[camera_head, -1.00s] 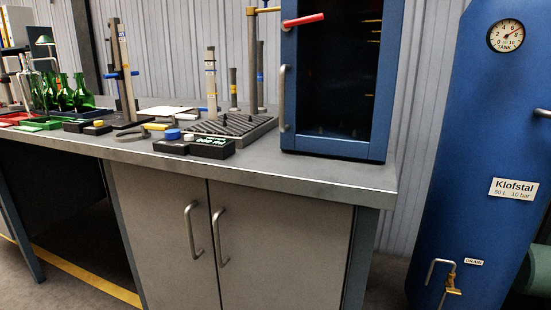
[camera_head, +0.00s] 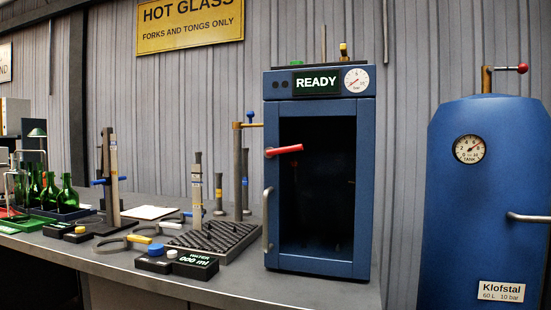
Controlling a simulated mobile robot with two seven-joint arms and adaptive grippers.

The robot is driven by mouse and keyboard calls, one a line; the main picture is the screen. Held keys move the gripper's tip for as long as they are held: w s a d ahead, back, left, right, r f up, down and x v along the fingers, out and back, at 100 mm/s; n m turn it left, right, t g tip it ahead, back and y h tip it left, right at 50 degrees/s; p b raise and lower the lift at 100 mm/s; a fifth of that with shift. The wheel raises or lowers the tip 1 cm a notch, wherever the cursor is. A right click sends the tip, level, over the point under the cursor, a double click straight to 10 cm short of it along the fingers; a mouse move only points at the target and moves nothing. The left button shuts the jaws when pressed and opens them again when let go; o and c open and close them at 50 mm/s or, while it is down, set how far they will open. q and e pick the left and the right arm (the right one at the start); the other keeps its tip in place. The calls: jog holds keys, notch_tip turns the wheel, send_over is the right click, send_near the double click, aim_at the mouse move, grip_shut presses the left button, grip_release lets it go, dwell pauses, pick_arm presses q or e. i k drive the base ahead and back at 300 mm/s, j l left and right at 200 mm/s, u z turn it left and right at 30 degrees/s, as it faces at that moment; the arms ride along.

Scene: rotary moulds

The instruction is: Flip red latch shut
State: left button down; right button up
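The red latch (camera_head: 285,151) is a short red bar on the left side of the blue cabinet's door frame, in the head view. It lies nearly level, its right end slightly higher and reaching over the dark window. The blue cabinet (camera_head: 320,267) stands on the bench with a dark glass-like front and a display reading READY (camera_head: 316,83). A grey vertical handle (camera_head: 267,219) sits at its left edge below the latch. Neither of my grippers shows in the head view.
A blue tank (camera_head: 480,230) with a gauge stands right of the cabinet. The bench's front edge is clear.

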aim_at(270, 153)
jog(key=k+u, duration=0.25)
jog(key=k, duration=0.2)
jog(key=k+j+u, duration=0.25)
jog(key=k, duration=0.15)
